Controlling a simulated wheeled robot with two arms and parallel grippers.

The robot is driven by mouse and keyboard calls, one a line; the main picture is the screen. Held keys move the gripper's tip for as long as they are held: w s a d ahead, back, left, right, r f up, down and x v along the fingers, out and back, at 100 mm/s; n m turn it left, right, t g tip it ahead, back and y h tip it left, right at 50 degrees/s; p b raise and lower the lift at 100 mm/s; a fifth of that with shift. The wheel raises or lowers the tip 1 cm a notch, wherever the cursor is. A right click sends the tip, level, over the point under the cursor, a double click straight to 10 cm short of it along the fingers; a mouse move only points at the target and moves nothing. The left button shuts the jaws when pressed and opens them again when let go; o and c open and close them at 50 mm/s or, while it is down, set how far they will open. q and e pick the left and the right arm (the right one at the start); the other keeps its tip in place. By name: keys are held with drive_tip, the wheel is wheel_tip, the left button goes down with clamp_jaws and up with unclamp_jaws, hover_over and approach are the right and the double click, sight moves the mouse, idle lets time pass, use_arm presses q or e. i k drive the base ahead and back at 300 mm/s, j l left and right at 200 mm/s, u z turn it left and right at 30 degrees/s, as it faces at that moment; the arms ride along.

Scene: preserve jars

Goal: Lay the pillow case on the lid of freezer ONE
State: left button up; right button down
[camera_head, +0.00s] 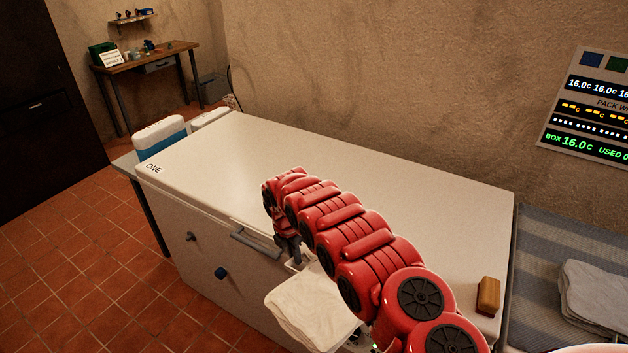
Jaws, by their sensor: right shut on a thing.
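Freezer ONE is a long white chest with a flat lid (215,165), marked "ONE" at its left corner. A white folded cloth, which I take to be the pillow case (312,308), is in front of the freezer's front edge, lower middle. My right gripper (293,262), at the end of the red arm, points down at the freezer's front edge. It appears shut on the cloth's far edge; the arm partly hides the fingers and the cloth's right side. My left gripper is not in view.
A tan block (488,296) sits on the lid's right end. White and blue containers (160,137) stand beyond the lid's left end. A grey folded cloth (597,290) lies on a striped surface (540,265) at right. The lid's left and middle are clear.

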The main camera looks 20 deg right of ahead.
sight(259, 179)
drive_tip(key=i, duration=1.5)
drive_tip(key=i+j, duration=0.1)
drive_tip(key=j, duration=0.25)
drive_tip(key=i+j, duration=0.1)
drive_tip(key=j, duration=0.2)
drive_tip(key=i+j, duration=0.1)
drive_tip(key=j, duration=0.25)
drive_tip(key=i+j, duration=0.1)
drive_tip(key=j, duration=0.2)
drive_tip(key=j+u, duration=0.05)
